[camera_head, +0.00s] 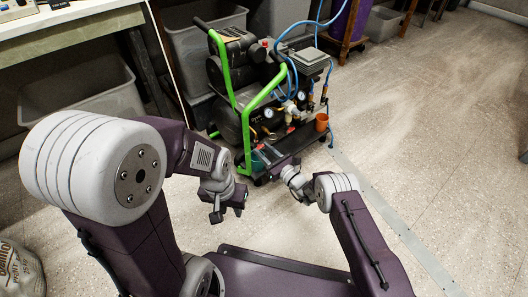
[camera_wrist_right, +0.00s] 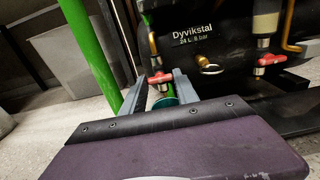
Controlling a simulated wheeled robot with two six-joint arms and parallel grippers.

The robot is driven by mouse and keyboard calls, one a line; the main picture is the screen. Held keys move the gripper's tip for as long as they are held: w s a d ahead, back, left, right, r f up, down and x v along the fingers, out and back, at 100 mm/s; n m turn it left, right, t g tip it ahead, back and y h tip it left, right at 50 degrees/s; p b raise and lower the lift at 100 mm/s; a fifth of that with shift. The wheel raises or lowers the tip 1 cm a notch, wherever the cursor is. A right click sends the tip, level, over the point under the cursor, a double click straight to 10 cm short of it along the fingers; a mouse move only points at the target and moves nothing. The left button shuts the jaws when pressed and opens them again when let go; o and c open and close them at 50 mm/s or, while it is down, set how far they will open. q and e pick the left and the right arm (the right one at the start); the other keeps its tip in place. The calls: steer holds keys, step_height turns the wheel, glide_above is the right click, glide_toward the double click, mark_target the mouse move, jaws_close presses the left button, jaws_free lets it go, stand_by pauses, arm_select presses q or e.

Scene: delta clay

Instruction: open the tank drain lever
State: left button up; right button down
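The black air compressor (camera_head: 232,122) with a green tubular frame stands on the floor at the upper middle of the head view. In the right wrist view its tank (camera_wrist_right: 215,48) carries the text "Dyvikstal". A red lever (camera_wrist_right: 160,78) on a brass pipe shows between the fingers of my right gripper (camera_wrist_right: 161,90), which is open; contact cannot be told. A second red lever (camera_wrist_right: 270,60) sits to the right. In the head view my right gripper (camera_head: 266,157) is at the compressor's low front. My left gripper (camera_head: 228,211) is empty, apart from the compressor, and its fingers look spread.
The green frame tube (camera_wrist_right: 92,50) rises left of my right gripper. A small teal container (camera_wrist_right: 166,102) shows below the nearer lever, partly hidden. An orange cup (camera_head: 321,122) is at the compressor's right. Grey bins (camera_head: 200,50) stand behind; the floor (camera_head: 440,130) at right is clear.

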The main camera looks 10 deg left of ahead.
steer(key=shift+n, duration=0.3)
steer(key=shift+f+n+p, duration=0.1)
steer(key=shift+n+p, duration=2.25)
steer(key=shift+n, duration=6.25)
steer(key=c, duration=0.9)
jaws_free()
steer(key=shift+d, duration=0.1)
